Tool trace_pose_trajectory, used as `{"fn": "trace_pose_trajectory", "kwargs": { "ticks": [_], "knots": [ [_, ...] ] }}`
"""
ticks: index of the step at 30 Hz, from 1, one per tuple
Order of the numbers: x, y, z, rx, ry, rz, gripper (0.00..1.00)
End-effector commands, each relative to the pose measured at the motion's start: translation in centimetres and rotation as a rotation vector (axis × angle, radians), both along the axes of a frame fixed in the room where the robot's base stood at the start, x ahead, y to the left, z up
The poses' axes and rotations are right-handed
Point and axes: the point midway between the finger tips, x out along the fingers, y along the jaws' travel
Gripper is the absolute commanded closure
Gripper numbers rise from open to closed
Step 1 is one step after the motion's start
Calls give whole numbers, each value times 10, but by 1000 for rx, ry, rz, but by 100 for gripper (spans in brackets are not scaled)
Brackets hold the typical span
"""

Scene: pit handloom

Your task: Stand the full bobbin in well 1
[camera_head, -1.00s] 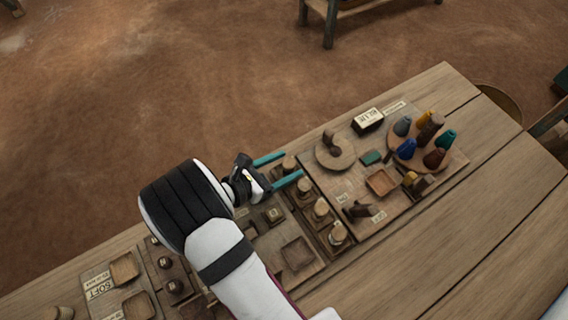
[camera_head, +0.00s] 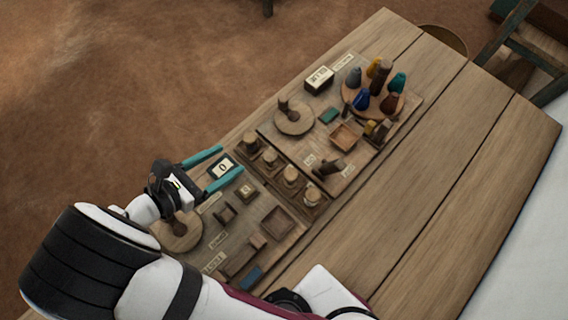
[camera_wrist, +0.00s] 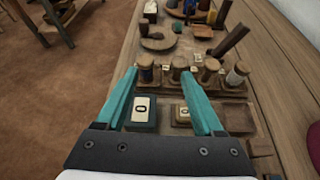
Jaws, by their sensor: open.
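Several bobbins stand upright in a row in a dark wooden rack. In the head view they run from one at the upper left (camera_head: 250,142) to one at the lower right (camera_head: 313,195); they also show beyond my fingers in the wrist view (camera_wrist: 209,70). I cannot tell which bobbin is full, nor read a well number. My gripper (camera_head: 230,160) is open and empty, its teal fingers pointing toward the rack's upper-left end. In the wrist view (camera_wrist: 160,72) its fingertips appear near the two leftmost bobbins, with nothing between them.
A block marked 0 (camera_head: 222,168) lies by the fingers, with a smaller marked block (camera_head: 246,192) beside it. A square tray (camera_head: 277,223) is nearer. Beyond the rack are a round disc with a peg (camera_head: 294,117) and a round stand of coloured cones (camera_head: 373,104). The right tabletop is clear.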

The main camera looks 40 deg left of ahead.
Motion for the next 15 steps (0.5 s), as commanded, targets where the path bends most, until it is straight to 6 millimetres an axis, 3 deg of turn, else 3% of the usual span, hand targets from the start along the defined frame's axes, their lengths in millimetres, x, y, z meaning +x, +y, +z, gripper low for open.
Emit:
{"fn": "trace_pose_trajectory", "kwargs": {
  "ticks": [2, 4, 5, 6, 7, 9, 12, 15],
  "knots": [
    [51, -32, 23, 96, 61, -251, 31],
    [101, -88, 48, 238, 124, -594, 31],
    [118, -118, 58, 312, 147, -761, 31],
    [134, -159, 71, 419, 170, -992, 31],
    [141, -190, 80, 506, 180, -1169, 31],
    [139, -258, 96, 730, 179, -1593, 31],
    [108, -326, 111, 1096, 112, -2193, 31],
    [76, -350, 118, 1449, -5, -2659, 31]
  ]
}}
